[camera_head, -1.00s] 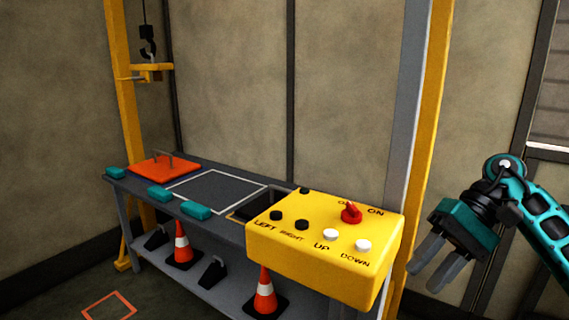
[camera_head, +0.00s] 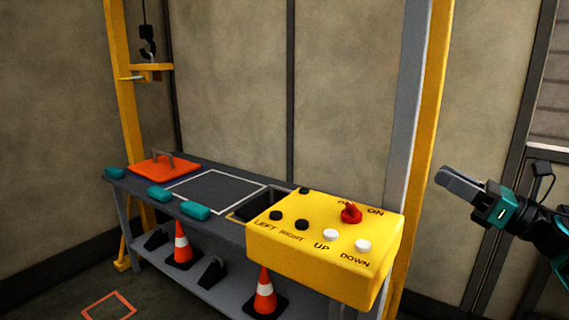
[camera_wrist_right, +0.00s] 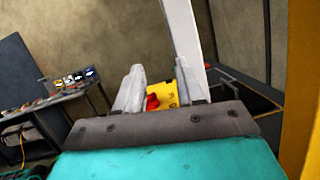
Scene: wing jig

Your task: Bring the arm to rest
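My right gripper (camera_head: 447,179) is at the right of the head view, its grey fingers pointing left, in the air to the right of the yellow control box. Its two fingers stand apart and empty in the right wrist view (camera_wrist_right: 160,80). The yellow control box (camera_head: 300,262) has a red knob (camera_head: 351,213), black buttons marked LEFT and RIGHT, and white buttons marked UP and DOWN. The box and knob also show between the fingers in the right wrist view. My left gripper does not show.
A grey bench (camera_head: 222,233) holds an orange plate (camera_head: 150,169) with a handle and several teal blocks. Cones stand on its lower shelf. A hook (camera_head: 148,50) hangs by the left yellow post. A grey and yellow post (camera_head: 425,130) rises between the box and my right gripper.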

